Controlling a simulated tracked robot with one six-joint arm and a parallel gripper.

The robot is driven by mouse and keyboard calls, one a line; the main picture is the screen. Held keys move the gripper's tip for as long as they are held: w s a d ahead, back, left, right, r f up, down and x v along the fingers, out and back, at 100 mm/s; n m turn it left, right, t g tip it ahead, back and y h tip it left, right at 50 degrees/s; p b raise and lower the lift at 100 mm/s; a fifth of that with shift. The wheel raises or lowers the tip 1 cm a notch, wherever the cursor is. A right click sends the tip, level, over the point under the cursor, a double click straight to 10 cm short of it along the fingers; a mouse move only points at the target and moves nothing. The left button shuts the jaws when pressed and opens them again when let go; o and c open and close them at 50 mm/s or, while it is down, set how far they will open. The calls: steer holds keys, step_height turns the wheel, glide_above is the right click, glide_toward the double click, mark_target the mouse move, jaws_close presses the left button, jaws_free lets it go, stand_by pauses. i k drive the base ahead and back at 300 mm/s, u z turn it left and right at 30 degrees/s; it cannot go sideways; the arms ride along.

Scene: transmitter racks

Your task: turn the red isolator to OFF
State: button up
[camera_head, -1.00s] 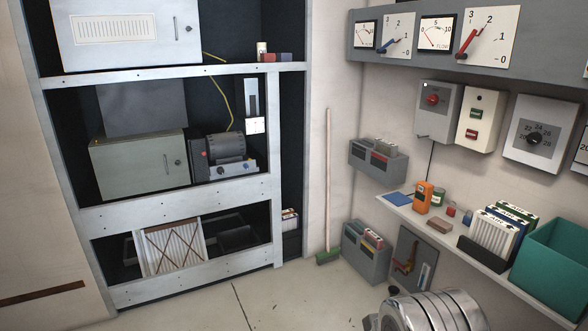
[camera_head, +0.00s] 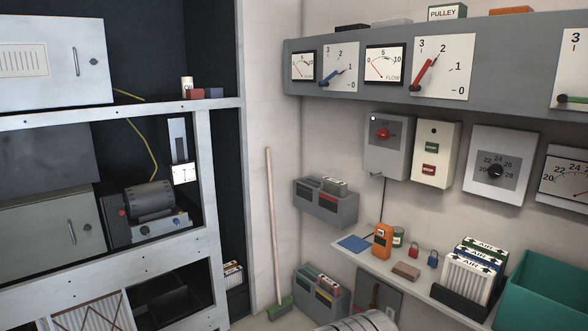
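A grey wall box (camera_head: 376,158) with a red rotary knob (camera_head: 383,133) hangs below the gauge panel and looks like the isolator. The knob's markings are too small to read. A red pointer handle (camera_head: 424,79) sits on a white plate numbered 3 to 0 on the panel above and tilts up to the right. My gripper is not in view. Only a rounded silver part of my arm shows at the bottom edge, well below and apart from the box.
A cream box (camera_head: 436,153) with green and red buttons hangs right of the grey box, then a dial box (camera_head: 499,158). Below is a shelf (camera_head: 408,280) with an orange meter (camera_head: 382,242), padlocks, filters and a teal bin (camera_head: 549,290). A broom (camera_head: 270,225) leans at the corner.

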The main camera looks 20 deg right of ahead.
mark_target(383, 134)
steer(key=i, duration=3.35)
steer(key=z, duration=1.4)
